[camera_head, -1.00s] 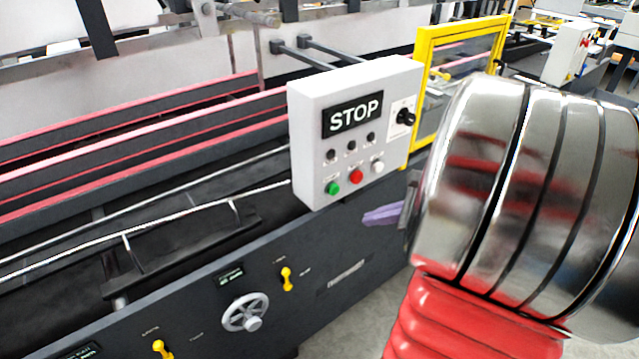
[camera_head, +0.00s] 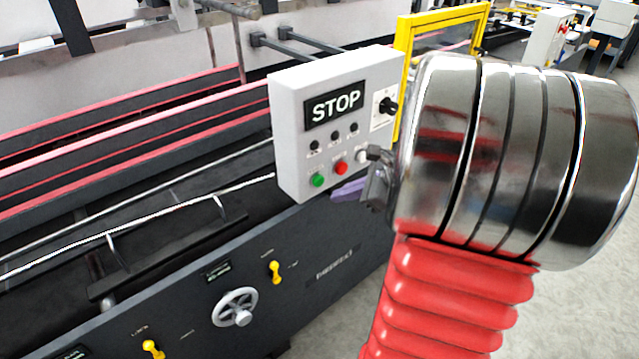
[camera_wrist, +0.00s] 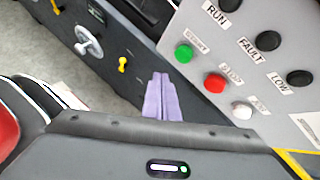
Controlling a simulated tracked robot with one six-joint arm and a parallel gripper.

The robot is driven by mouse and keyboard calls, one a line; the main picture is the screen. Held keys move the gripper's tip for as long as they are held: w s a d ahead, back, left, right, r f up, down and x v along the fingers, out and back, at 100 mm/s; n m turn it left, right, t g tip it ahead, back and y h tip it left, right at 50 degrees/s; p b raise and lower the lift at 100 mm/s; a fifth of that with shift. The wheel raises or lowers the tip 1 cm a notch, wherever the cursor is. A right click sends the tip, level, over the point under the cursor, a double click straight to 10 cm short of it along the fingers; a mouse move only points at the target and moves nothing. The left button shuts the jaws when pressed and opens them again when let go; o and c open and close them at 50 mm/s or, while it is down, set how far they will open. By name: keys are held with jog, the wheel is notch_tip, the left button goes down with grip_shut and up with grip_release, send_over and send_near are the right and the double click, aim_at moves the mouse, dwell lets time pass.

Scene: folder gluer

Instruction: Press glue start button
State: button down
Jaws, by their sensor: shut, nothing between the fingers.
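A light grey control box (camera_head: 290,145) carries a green button (camera_head: 317,180), a red button (camera_head: 341,168) and a white button (camera_head: 362,157) in a row. In the wrist view the green button (camera_wrist: 184,54), red button (camera_wrist: 215,83) and white button (camera_wrist: 242,110) each have a small label that I cannot read for sure. My gripper (camera_head: 348,190) shows as purple fingers just below the box's lower edge, partly hidden by my wrist. In the wrist view its fingers (camera_wrist: 161,80) are shut and empty, left of and below the buttons, apart from them.
A STOP sign (camera_head: 335,105), several dark lamps and a black rotary knob (camera_head: 388,105) are on the box. A yellow frame (camera_head: 405,45) stands to its right. Below are a handwheel (camera_head: 235,307) and a yellow lever (camera_head: 275,272). Grey floor is free at lower right.

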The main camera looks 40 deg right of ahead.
jog(key=shift+w, duration=1.5)
jog(key=shift+w+a, duration=0.1)
jog(key=shift+w, duration=0.85)
dwell(1.9)
jog(key=shift+s, duration=0.95)
jog(key=shift+s, duration=0.15)
jog(key=shift+s, duration=2.35)
